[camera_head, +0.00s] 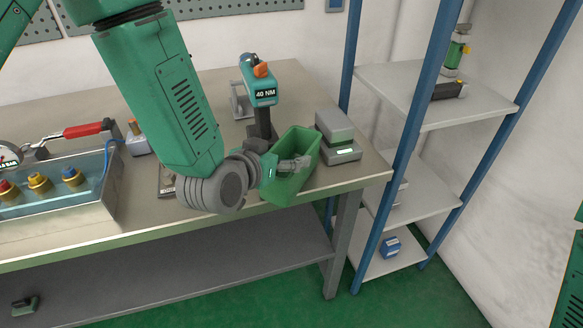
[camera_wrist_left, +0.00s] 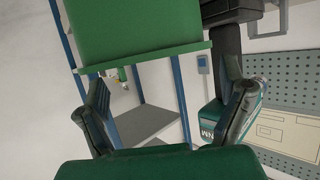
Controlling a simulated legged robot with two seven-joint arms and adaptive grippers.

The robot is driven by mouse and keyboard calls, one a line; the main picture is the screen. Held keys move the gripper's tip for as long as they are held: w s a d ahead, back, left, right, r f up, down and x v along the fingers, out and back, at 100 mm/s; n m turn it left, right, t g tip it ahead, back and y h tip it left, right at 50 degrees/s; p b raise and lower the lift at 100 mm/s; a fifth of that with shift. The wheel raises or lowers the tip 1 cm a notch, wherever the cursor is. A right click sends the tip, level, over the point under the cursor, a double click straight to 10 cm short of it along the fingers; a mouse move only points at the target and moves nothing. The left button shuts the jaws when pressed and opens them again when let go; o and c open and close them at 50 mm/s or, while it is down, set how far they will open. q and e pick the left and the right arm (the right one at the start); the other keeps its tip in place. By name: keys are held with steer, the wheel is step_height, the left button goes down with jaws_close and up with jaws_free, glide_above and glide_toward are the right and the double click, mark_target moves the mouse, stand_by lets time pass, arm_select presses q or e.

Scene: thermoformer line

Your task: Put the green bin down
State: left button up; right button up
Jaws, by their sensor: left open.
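The green bin (camera_head: 305,152) is at the front right part of the workbench, and its lower end overlaps the bench's front edge in the head view. It looks tilted; I cannot tell if it rests fully on the top. My left gripper (camera_head: 283,160) is at the bin's left side, with one grey finger across its opening. In the left wrist view its fingers (camera_wrist_left: 165,88) are spread apart, and the bin (camera_wrist_left: 135,25) fills the upper middle with its rim towards them. Contact between fingers and bin is unclear. My right gripper is out of view.
A torque tool marked 40 NM (camera_head: 260,90) stands behind the bin. Grey boxes (camera_head: 337,137) stand just right of it. A blue-posted shelf rack (camera_head: 410,140) is beyond the bench's right end. A tray with coloured fittings (camera_head: 55,195) is at left. The back of the workbench (camera_head: 210,85) has free room.

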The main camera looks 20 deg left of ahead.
arm_select(q)
steer(key=x, duration=0.5)
steer(key=shift+d+f, duration=0.15)
steer(key=shift+f, duration=0.3)
steer(key=shift+r, duration=0.1)
steer(key=c, duration=1.7)
